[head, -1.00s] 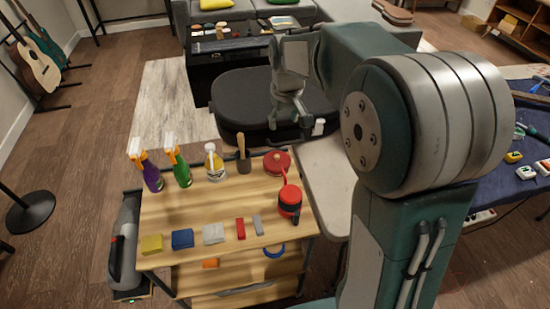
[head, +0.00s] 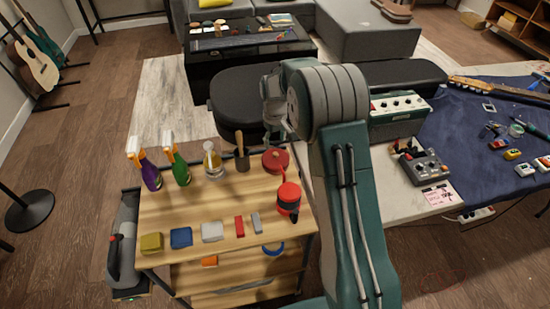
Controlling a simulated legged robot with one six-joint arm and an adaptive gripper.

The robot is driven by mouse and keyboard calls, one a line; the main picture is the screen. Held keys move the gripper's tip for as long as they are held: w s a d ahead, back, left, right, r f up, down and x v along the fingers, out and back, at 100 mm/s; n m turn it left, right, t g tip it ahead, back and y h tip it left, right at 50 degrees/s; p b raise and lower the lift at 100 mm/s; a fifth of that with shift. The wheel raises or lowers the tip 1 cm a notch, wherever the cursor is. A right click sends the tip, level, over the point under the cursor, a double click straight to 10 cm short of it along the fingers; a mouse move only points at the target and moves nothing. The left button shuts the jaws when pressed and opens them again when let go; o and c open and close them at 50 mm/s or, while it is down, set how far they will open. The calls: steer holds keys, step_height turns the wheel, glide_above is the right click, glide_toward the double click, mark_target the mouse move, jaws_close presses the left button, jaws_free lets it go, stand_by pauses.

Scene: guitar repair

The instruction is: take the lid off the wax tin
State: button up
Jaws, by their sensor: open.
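A flat round red tin (head: 275,161), which looks like the wax tin, sits at the back right of the wooden cart top. I cannot make out where its lid meets its body. My gripper (head: 272,138) hangs just behind and above this tin, small and dark in the view and partly hidden by my own arm. It is open and I see nothing held in it.
The wooden cart (head: 200,265) also holds a purple spray bottle (head: 150,172), a green spray bottle (head: 177,166), a clear bottle (head: 213,160), a brush in a dark pot (head: 242,160) and several small blocks. A black case (head: 230,97) lies behind. The repair bench (head: 480,110) is at right.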

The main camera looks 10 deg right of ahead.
mark_target(275, 154)
steer(key=shift+f, duration=3.2)
jaws_close()
